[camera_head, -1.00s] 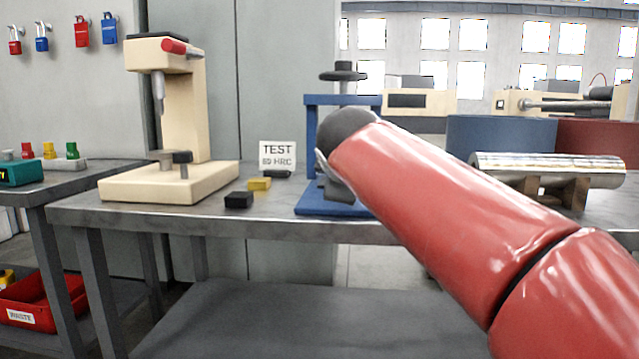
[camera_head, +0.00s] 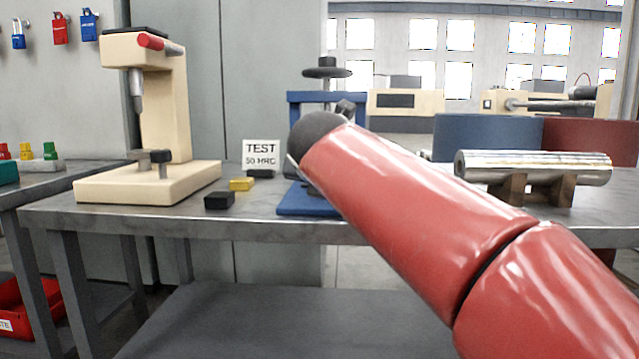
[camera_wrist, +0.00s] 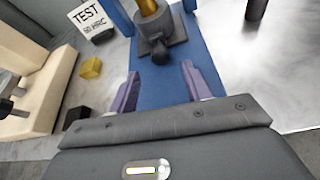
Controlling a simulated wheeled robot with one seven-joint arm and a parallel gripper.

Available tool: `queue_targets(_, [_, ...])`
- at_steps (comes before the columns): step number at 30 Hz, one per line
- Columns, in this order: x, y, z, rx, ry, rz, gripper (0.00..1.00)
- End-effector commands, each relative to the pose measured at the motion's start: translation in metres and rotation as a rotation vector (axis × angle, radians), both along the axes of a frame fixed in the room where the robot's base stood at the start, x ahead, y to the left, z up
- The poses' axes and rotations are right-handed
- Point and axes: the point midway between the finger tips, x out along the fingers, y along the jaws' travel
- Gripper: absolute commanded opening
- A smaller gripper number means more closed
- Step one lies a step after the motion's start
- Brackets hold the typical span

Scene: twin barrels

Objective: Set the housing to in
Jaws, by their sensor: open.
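A dark grey block-like part (camera_wrist: 178,30), probably the housing, sits on the blue base of the press (camera_wrist: 200,68) in the wrist view. A brass-coloured piece stands in or behind it, and a dark round knob (camera_wrist: 160,54) faces me. My gripper (camera_wrist: 160,82) is open and empty, its two purple fingers apart over the blue base, short of the knob. In the head view the blue press (camera_head: 298,97) stands on the bench. My red arm covers its middle, so the housing and my gripper are hidden there.
The grey bench (camera_head: 110,221) also bears a beige tester (camera_head: 176,105), a TEST sign (camera_head: 261,155), a yellow block (camera_head: 241,184) and a black block (camera_head: 219,201). A shiny metal cylinder (camera_head: 535,166) rests on supports at right. Blue and red panels stand behind it.

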Motion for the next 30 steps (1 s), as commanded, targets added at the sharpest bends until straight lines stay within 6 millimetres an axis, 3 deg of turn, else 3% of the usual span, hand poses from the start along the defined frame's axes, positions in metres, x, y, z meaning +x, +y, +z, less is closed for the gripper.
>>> queue_targets(9, [0.044, 0.001, -0.019, 0.002, 0.0, -0.002, 0.49])
queue_targets(21, [0.052, 0.001, -0.021, 0.003, 0.0, -0.001, 0.47])
queue_targets(30, [0.051, 0.001, -0.021, 0.003, 0.0, -0.001, 0.08])
